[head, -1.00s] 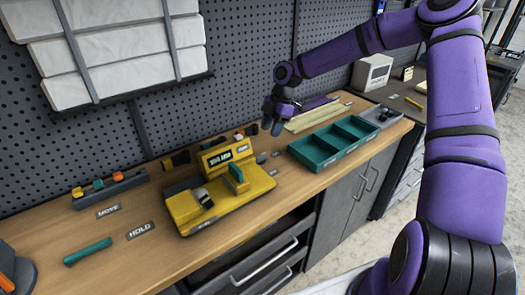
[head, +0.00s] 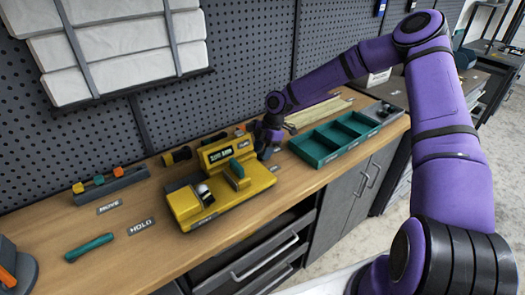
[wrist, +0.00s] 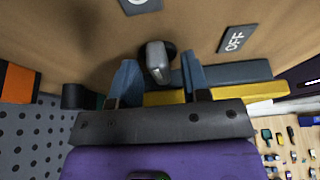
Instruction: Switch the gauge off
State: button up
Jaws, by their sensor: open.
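The yellow gauge unit (head: 190,207) with a small display and a teal handle sits on the wooden bench in the head view. My gripper (head: 266,145) is low at its back right side, close to the bench top. In the wrist view a grey switch lever (wrist: 156,57) on a dark round base stands between the two blue fingers of my open gripper (wrist: 159,72). Contact with the fingers is not clear. An OFF label (wrist: 236,39) lies to the right of the lever. A second label (wrist: 141,5) is cut off at the top edge. My gripper hides the lever in the head view.
A teal divided tray (head: 335,140) stands right of the gauge. A grey holder with coloured pieces (head: 110,185), MOVE (head: 109,207) and HOLD (head: 141,226) labels and a teal bar (head: 89,248) lie to the left. A perforated wall rises behind the bench.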

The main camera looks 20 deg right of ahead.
jog(key=shift+f, duration=0.1)
grip_shut()
jog(key=shift+m, duration=0.4)
jog(key=m+t, duration=0.1)
jog(key=m, duration=0.1)
jog(key=m+t, duration=0.1)
jog(key=m, duration=0.2)
jog(key=shift+s+m+t, duration=0.1)
jog(key=shift+m+t, duration=0.2)
jog(key=m+t, duration=0.1)
jog(key=m, duration=0.1)
jog(key=m+h, duration=0.1)
jog(key=m, duration=0.2)
jog(key=shift+t, duration=0.4)
jog(key=shift+m, duration=0.4)
grip_release()
